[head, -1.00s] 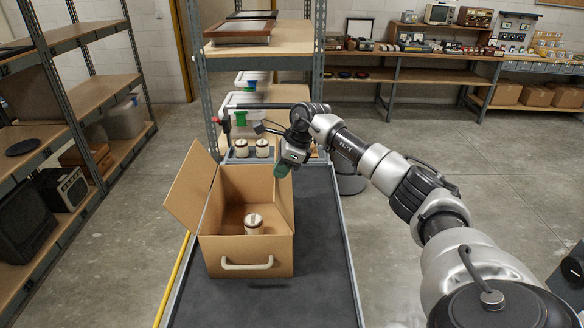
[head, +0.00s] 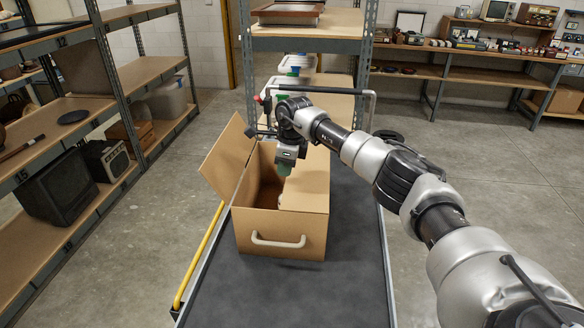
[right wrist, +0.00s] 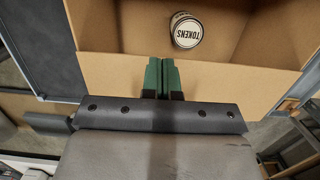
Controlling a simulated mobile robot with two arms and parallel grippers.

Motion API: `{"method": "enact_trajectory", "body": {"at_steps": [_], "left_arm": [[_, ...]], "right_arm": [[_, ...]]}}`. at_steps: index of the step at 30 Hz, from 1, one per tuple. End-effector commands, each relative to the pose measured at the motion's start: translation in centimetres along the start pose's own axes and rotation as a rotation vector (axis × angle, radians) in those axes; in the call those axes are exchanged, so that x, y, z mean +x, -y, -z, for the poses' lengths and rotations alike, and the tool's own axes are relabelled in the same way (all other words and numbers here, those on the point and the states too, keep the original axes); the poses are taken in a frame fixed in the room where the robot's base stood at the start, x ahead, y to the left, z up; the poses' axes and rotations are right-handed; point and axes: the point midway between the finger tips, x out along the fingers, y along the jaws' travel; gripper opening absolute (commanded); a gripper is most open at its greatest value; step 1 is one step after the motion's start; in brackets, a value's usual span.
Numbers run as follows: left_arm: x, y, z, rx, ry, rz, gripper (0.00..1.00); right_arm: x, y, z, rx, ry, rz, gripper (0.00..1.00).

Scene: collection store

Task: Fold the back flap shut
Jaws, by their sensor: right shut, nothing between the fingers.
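An open brown cardboard box (head: 282,235) stands on the cart, its handle facing me. Its left flap (head: 226,158) leans outward. A cardboard panel on the right (head: 310,185) covers part of the opening from the head view; its exact tilt is unclear. My right gripper (head: 284,170) is shut and empty, pointing down at the box's back. In the right wrist view the closed fingers (right wrist: 165,68) are at the tan back cardboard (right wrist: 215,75); contact is unclear. The back flap's angle is mostly hidden by my arm. A white-topped can labelled TOKENS (right wrist: 186,30) sits inside. My left gripper is out of view.
The dark cart top (head: 345,270) is clear in front and to the right of the box. A yellow bar (head: 200,255) runs along its left side. A shelf rack (head: 308,44) stands close behind, and another rack (head: 92,95) is on the left.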

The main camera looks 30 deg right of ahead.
Motion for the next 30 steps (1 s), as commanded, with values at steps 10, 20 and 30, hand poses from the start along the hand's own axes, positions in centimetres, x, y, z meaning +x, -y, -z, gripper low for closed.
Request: {"method": "enact_trajectory", "body": {"at_steps": [10,20,30], "left_arm": [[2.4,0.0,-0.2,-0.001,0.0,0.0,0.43],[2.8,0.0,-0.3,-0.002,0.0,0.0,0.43],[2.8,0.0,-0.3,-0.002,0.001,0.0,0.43]], "right_arm": [[2.7,0.0,-0.5,0.0,0.001,0.001,0.0],[3.3,0.0,-0.5,-0.001,0.001,-0.001,0.0],[3.5,-0.1,-0.5,-0.001,-0.002,-0.005,0.0]]}}
